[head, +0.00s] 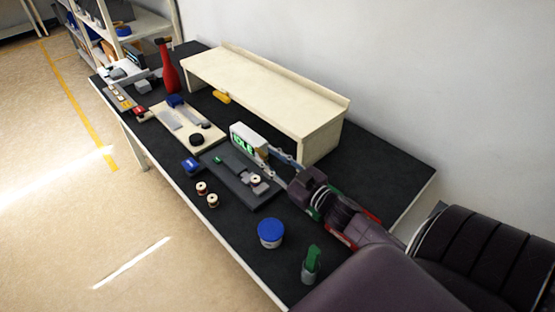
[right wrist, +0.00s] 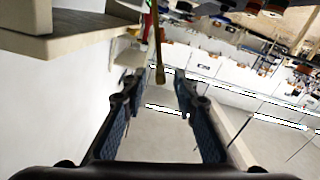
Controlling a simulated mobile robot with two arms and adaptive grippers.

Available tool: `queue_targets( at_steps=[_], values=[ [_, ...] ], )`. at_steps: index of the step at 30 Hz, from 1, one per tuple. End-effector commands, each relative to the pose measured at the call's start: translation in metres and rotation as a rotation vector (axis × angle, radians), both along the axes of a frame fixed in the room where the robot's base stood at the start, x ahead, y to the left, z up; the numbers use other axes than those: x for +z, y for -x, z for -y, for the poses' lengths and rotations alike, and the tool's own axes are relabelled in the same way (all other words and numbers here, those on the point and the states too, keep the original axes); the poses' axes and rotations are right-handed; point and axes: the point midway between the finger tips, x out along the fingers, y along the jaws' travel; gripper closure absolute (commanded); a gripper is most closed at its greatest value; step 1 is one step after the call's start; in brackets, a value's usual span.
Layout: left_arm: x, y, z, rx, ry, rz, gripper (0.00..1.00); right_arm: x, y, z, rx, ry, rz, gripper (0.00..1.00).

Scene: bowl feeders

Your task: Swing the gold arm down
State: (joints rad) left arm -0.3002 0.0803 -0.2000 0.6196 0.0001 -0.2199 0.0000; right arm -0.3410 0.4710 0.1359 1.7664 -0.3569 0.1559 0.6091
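My right gripper (head: 264,163) comes in from the right and reaches the unit with the green IDLE display (head: 243,143), at the back edge of a dark grey plate (head: 233,178). In the right wrist view the right gripper (right wrist: 158,80) is open, its two blue-padded fingers apart. A thin gold arm (right wrist: 158,50) with a rounded end shows there, in line with the gap between the fingertips. I cannot tell whether a finger touches it. I cannot make out the gold arm in the head view. My left gripper is not in view.
A pale wooden riser (head: 265,85) stands close behind the gripper. Small spools (head: 212,200) and a blue-lidded tub (head: 270,232) stand toward the front. A red bottle (head: 169,72) is at the far left. The black mat is clear right of the tub's back.

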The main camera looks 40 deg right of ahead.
Motion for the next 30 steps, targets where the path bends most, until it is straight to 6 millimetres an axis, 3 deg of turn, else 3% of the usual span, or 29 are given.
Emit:
queue_targets(
  at_steps=[7, 18, 22, 26, 30],
  values=[
    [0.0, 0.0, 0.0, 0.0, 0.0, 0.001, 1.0, 0.0, 0.031, 0.002, 0.0, -0.001, 0.0, 0.73],
    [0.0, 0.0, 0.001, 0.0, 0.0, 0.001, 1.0, 0.001, 0.037, 0.003, 0.001, -0.001, 0.002, 0.73],
    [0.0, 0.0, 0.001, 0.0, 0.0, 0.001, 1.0, -0.001, 0.04, 0.005, 0.008, -0.025, -0.007, 0.86],
    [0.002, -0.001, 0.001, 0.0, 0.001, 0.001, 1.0, -0.006, 0.055, 0.02, 0.048, -0.192, -0.057, 1.0],
    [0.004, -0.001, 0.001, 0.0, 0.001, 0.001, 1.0, -0.004, 0.077, 0.046, 0.103, -0.543, -0.155, 1.0]
  ],
)
